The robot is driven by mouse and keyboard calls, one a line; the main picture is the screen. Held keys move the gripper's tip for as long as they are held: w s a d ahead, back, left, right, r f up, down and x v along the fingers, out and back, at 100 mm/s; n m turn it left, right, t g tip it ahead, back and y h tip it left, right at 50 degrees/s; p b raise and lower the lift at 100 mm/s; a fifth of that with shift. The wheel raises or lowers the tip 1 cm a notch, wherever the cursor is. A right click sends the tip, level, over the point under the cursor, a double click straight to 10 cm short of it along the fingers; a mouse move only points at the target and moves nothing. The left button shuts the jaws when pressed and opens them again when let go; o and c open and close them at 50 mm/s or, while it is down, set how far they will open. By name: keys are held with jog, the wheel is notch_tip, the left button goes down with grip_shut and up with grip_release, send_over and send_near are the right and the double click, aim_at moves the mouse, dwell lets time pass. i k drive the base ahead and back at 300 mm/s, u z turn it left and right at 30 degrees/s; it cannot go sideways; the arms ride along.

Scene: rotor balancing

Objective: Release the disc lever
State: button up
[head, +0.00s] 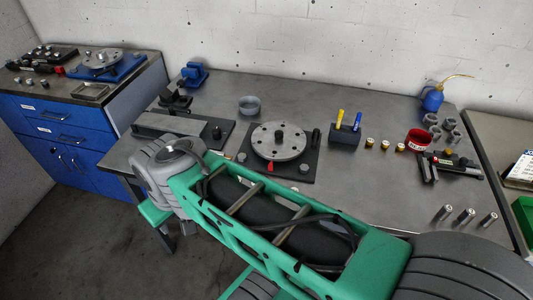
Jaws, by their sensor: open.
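A grey metal disc (265,148) with holes and a dark centre hub (279,137) sits on a black base plate (300,172) in the middle of the table. A small red part (270,167) shows at the disc's front edge. A black upright piece (316,137) stands at the plate's right side. I cannot tell which of these is the disc lever. My arm crosses the foreground in front of the plate. My gripper does not show in this view.
A dark block with yellow and blue handled tools (344,135) stands right of the disc. A flat fixture (170,124) lies left. A red cup (418,140), a blue oil can (433,100) and metal cylinders (466,216) are further right. The table front right of centre is fairly clear.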

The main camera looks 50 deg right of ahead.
aim_at(316, 132)
jog(key=z, duration=0.7)
jog(key=k, duration=0.55)
jog(key=z, duration=0.25)
jog(key=i, duration=1)
